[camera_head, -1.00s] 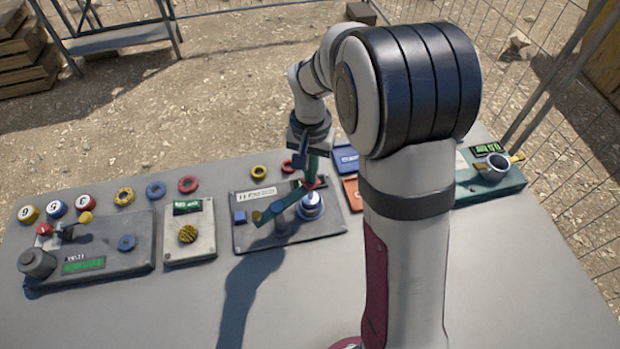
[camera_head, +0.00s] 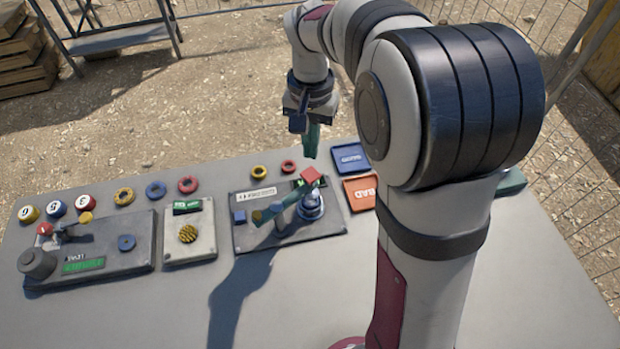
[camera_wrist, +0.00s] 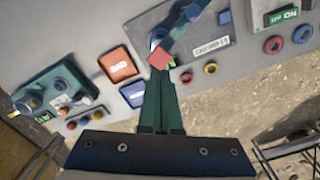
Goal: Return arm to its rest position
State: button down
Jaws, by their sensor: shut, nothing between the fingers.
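My gripper (camera_head: 312,140) hangs above the far edge of the table, over the middle device, with its green fingers pointing down. In the wrist view the fingers (camera_wrist: 161,104) lie together, shut and empty. The red block also shows just past the fingertips in the wrist view (camera_wrist: 159,58). The gripper looks clear of the block in the head view.
A blue tray (camera_head: 350,158) and an orange tray marked BAD (camera_head: 360,194) lie right of the middle device. A panel with a yellow-black knob (camera_head: 187,234) and a larger left device (camera_head: 100,262) stand leftward. Loose rings and numbered balls line the back. A wire fence stands beyond.

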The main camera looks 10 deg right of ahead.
jog(key=s+a+y, duration=0.1)
jog(key=s, duration=1.2)
jog(key=s+a, duration=0.2)
jog(key=s, duration=1)
jog(key=shift+s+a+r+y, duration=0.25)
jog(key=shift+s+r+y, duration=0.1)
jog(key=shift+r+y, duration=0.05)
